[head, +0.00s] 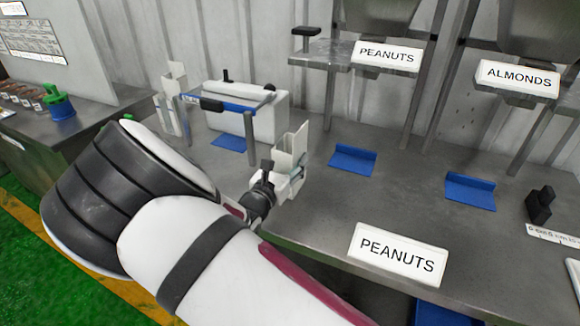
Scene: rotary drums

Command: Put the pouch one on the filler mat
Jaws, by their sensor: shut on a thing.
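A white open-topped pouch (294,148) stands upright at the end of my arm, near the middle of the view. My gripper (278,186) is shut on its lower part; the fingers are small and partly hidden. I cannot tell whether the pouch's base touches the table. A blue mat (353,159) with a raised edge lies under the peanuts hopper, to the right of the pouch and apart from it. A similar blue mat (470,190) lies under the almonds hopper. I cannot tell which one is the filler mat.
A white sealer-like machine (265,110) with a blue bar stands behind left, with a blue mat (229,143) before it. Another white pouch-like holder (174,95) stands left. Metal posts carry the hoppers. A black block (540,205) is right. The grey table (400,200) is clear between.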

